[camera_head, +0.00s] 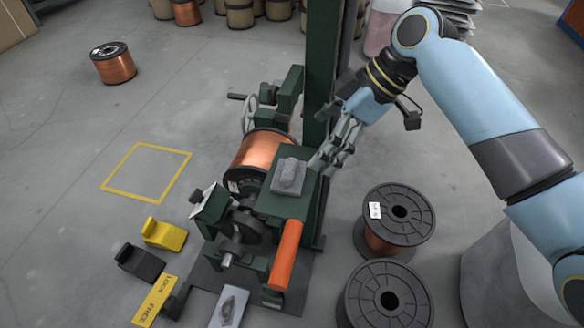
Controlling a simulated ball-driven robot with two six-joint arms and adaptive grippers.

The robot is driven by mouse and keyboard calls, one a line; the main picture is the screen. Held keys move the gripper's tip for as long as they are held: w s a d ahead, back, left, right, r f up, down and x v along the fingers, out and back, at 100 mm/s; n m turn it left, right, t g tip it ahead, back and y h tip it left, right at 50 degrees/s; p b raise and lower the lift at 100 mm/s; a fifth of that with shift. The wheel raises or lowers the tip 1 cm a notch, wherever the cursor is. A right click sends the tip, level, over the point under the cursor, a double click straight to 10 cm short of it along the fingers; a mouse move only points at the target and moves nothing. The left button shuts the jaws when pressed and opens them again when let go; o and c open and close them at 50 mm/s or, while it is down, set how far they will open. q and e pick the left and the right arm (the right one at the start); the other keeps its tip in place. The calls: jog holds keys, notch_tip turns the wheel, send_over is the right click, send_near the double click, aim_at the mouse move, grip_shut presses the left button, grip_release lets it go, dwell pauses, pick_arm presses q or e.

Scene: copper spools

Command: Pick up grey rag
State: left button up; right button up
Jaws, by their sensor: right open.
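The grey rag (290,177) lies as a small crumpled grey patch on the flat green top of the winding machine (292,206), in the middle of the view. My right gripper (322,164) comes in from the upper right, in front of the green post. Its fingers point down and left, just right of the rag and apart from it as far as I can see. It is open and holds nothing. My left gripper does not show.
A copper spool (259,151) sits in the machine, with an orange handle (285,256) in front. A green post (322,75) rises behind. Black-flanged spools (400,212) stand to the right. Yellow and black wedges (164,234) lie left. The floor inside the yellow square (146,172) is clear.

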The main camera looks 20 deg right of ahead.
aim_at(290, 168)
jog(key=b+x, duration=0.1)
jog(key=x, duration=0.3)
jog(key=shift+w+a+f, duration=0.1)
jog(key=shift+a+f, duration=0.05)
jog(key=shift+f, duration=0.05)
jog(key=shift+w+a+f+b, duration=0.1)
jog(key=shift+a+f+b, duration=0.2)
jog(key=shift+f+b, duration=0.1)
jog(key=b+x, duration=0.2)
jog(key=x, duration=0.2)
jog(key=shift+a+f, duration=0.2)
jog(key=shift+a, duration=0.05)
jog(key=shift+w+a+f, duration=0.1)
jog(key=shift+f, duration=0.15)
jog(key=shift+r, duration=0.15)
jog(key=c, duration=0.6)
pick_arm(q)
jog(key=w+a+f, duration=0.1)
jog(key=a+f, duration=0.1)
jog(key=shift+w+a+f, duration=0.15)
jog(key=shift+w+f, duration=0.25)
pick_arm(e)
jog(key=c, duration=0.5)
